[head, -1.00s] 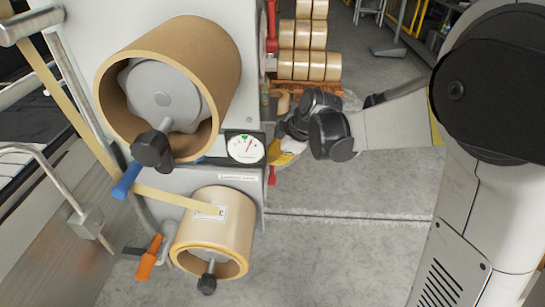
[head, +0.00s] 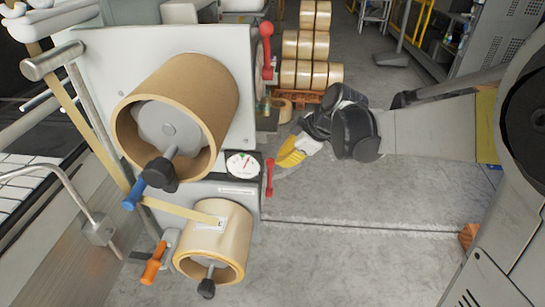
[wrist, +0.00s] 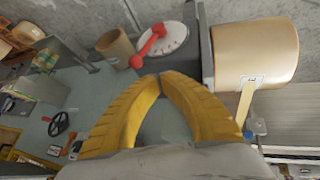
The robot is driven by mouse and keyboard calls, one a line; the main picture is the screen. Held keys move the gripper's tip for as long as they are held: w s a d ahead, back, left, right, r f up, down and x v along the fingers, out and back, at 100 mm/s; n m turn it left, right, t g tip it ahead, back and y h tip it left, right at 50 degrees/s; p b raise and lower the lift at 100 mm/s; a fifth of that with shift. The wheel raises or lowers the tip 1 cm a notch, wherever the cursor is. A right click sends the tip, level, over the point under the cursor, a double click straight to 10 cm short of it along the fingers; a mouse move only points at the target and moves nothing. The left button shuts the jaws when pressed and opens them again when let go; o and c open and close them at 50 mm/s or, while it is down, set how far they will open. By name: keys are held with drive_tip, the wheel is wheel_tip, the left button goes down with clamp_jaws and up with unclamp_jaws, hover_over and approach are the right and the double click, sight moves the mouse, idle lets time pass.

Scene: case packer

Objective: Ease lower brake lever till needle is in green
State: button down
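The lower brake lever (head: 269,178) is red and sits at the right edge of the machine's lower panel. In the wrist view a red lever (wrist: 151,44) with a ball end lies across a white scale plate (wrist: 172,40), just beyond the fingertips. The round white gauge (head: 243,165) has a small green mark near its top; the needle is too small to read surely. My gripper (head: 292,152) is right of the lower lever. Its yellow fingers (wrist: 160,78) come together at the tips with nothing held, apart from the lever as far as I can see.
The lower tape roll (head: 226,235) and upper brown roll (head: 195,95) stick out from the panel. An upper red lever (head: 266,50), a blue handle (head: 133,194) and an orange handle (head: 153,263) are nearby.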

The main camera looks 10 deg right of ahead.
sight(270, 176)
drive_tip(key=w+d+f+m+y, duration=0.3)
drive_tip(key=w+f+m+y, duration=0.3)
drive_tip(key=w+m, duration=0.5)
drive_tip(key=s+d+f+m+t+y, duration=0.1)
drive_tip(key=d+f+m+t+y, duration=0.2)
drive_tip(key=d+f+m+y, duration=0.65)
drive_tip(key=a+r+m+h+b, duration=0.2)
drive_tip(key=a+h+b, duration=0.2)
drive_tip(key=a, duration=0.8)
drive_tip(key=shift+w+a+r, duration=0.25)
drive_tip(key=shift+a+r, duration=0.05)
drive_tip(key=shift+m+h, duration=0.25)
